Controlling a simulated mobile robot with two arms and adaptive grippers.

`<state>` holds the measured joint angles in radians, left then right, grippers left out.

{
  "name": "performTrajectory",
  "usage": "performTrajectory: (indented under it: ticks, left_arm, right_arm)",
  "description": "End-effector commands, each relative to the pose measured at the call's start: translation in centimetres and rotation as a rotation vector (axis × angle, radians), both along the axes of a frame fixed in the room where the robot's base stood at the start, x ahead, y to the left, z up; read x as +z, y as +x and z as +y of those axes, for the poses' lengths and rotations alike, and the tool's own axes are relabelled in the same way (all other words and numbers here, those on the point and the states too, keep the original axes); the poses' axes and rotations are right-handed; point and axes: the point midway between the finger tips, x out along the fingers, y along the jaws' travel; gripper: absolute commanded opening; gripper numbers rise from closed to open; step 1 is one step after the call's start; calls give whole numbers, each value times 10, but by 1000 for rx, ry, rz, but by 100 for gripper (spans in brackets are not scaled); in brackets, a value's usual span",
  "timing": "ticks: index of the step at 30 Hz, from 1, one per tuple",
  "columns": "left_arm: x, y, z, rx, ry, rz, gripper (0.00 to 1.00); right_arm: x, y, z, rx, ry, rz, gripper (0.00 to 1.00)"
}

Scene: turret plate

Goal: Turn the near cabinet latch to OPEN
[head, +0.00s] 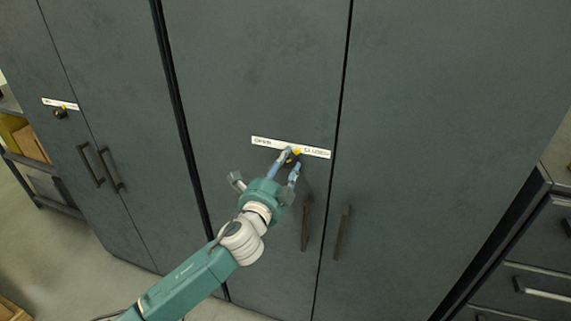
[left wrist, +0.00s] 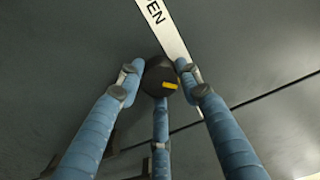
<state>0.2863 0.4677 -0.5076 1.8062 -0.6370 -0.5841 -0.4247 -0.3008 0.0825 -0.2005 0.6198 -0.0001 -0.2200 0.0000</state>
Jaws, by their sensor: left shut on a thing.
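The near cabinet latch (head: 296,152) is a dark round knob with a yellow pointer mark. It sits just below a white label strip (head: 262,141) reading OPEN at its left end and CLOSED at its right. The yellow mark shows at the knob's upper right, toward the CLOSED end. My left gripper (head: 290,161) has its blue fingers shut around the knob. In the left wrist view the knob (left wrist: 157,82) sits among three fingers, its yellow mark uncovered. The fingers partly hide the knob in the head view. My right gripper is not in view.
Two vertical door handles (head: 306,222) hang below and right of the latch, close to my left gripper. A second cabinet at the left has its own latch (head: 60,113) and label. A drawer unit (head: 520,270) stands at the right.

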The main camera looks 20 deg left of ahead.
Motion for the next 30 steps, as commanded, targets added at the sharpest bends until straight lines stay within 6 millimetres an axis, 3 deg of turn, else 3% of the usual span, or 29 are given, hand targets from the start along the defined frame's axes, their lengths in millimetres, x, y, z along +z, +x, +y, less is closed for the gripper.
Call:
performTrajectory:
  ticks: [11,30]
  left_arm:
    - [-2,0,0,1,-215,7,9]
    - [-1,0,0,2,-820,30,9]
  right_arm:
    - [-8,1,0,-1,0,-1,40]
    - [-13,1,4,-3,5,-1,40]
